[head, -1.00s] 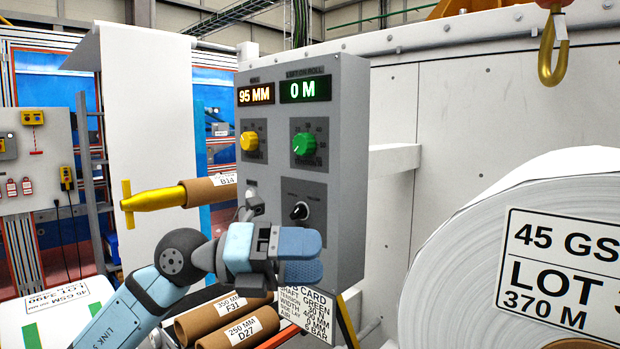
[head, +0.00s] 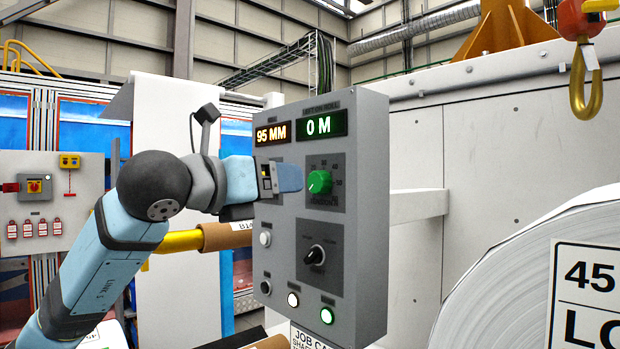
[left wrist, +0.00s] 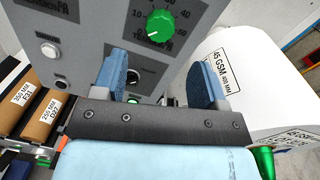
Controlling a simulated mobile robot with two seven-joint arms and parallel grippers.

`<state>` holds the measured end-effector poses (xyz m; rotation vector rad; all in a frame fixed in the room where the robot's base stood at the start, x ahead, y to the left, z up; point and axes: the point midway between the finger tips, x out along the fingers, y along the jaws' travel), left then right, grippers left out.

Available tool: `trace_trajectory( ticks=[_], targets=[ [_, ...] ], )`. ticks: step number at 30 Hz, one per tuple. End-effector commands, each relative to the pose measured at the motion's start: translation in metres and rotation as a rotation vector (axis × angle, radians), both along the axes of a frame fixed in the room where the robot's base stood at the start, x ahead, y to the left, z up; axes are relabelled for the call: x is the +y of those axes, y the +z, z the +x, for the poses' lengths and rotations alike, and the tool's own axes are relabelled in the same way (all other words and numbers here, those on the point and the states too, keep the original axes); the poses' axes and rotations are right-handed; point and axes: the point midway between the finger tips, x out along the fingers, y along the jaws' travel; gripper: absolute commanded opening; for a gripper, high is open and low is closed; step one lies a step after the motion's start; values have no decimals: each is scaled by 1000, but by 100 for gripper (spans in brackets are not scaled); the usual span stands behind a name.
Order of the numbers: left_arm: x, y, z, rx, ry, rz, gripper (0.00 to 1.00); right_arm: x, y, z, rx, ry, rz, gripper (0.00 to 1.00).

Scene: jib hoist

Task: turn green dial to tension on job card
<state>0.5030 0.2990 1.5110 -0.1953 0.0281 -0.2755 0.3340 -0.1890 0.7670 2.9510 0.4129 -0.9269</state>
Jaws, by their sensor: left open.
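The green dial (head: 319,182) sits on the right of the grey control panel (head: 372,200), under the green display reading 0 M (head: 319,125). It also shows in the left wrist view (left wrist: 160,23), with numbers around it. My left gripper (head: 292,178) is just left of the dial in the head view, and it hides the yellow dial. In the left wrist view its blue fingers (left wrist: 165,82) are spread apart with nothing between them, and the dial lies beyond them. The job card (head: 306,338) is cut off at the bottom edge; its tension line is not readable.
A black knob (head: 315,255) and several push buttons are lower on the panel. The amber display reads 95 MM (head: 273,133). A large white roll (head: 500,275) stands at right, and a hook (head: 586,85) hangs at top right. A yellow shaft (head: 180,241) lies behind my arm.

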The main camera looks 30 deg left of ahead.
Motion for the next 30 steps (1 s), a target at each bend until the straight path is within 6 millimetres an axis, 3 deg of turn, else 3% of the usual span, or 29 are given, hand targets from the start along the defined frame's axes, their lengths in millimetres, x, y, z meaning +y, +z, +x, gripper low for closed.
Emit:
trace_trajectory(
  ticks=[3, 9, 15, 23, 24, 30],
  targets=[
    [-7, 2, 25, 1, -1, -1, 66, -2, 5, -1, -3, 4, -7, 43],
    [-16, 2, 56, 1, -1, 0, 66, -2, 5, -4, -2, 6, -13, 43],
    [-20, 1, 70, -1, -2, 1, 66, -2, 7, -5, -3, 7, -15, 43],
    [-21, 0, 72, -1, -2, 1, 66, -2, 8, -4, -7, 8, -15, 43],
    [-21, 0, 71, -1, -2, 1, 64, -2, 8, -4, -7, 8, -15, 43],
    [-20, 0, 71, -1, -2, 1, 18, -1, 9, -4, -9, 9, -13, 43]
  ],
)
